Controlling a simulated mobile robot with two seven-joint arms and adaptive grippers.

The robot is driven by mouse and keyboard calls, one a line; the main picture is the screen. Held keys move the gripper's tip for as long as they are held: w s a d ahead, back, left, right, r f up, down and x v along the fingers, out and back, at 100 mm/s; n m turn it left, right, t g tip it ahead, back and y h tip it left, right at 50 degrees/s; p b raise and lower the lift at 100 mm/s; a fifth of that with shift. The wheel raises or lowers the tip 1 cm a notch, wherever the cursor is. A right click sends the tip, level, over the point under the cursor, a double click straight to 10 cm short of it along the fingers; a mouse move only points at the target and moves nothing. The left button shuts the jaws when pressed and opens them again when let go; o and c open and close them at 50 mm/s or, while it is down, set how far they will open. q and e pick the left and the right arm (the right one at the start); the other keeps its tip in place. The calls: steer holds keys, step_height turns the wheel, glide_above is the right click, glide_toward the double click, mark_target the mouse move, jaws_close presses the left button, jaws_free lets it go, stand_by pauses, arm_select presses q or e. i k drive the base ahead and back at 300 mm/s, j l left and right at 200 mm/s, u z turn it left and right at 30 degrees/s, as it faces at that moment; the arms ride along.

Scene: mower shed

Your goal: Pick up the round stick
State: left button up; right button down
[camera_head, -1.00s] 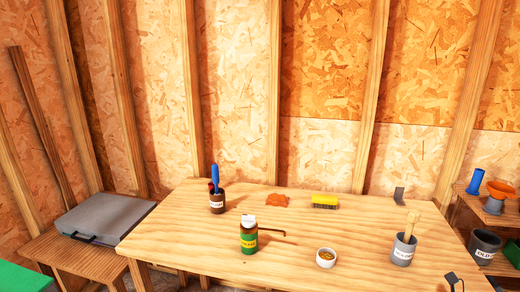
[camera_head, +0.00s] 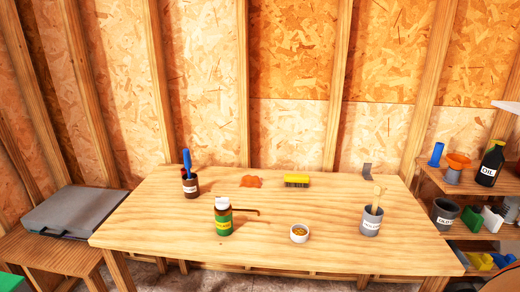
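A pale wooden stick (camera_head: 377,196) stands in a grey labelled cup (camera_head: 371,222) at the right part of the wooden table (camera_head: 285,255). Its upper end sticks out above the rim and leans slightly right; its lower end is hidden in the cup. I cannot tell whether it is round or whether it is one stick or two. Neither of my grippers is in view.
A grey case (camera_head: 72,212) lies left; shelves stand right.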

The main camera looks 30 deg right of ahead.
mark_target(379, 190)
steer(key=z, duration=1.7)
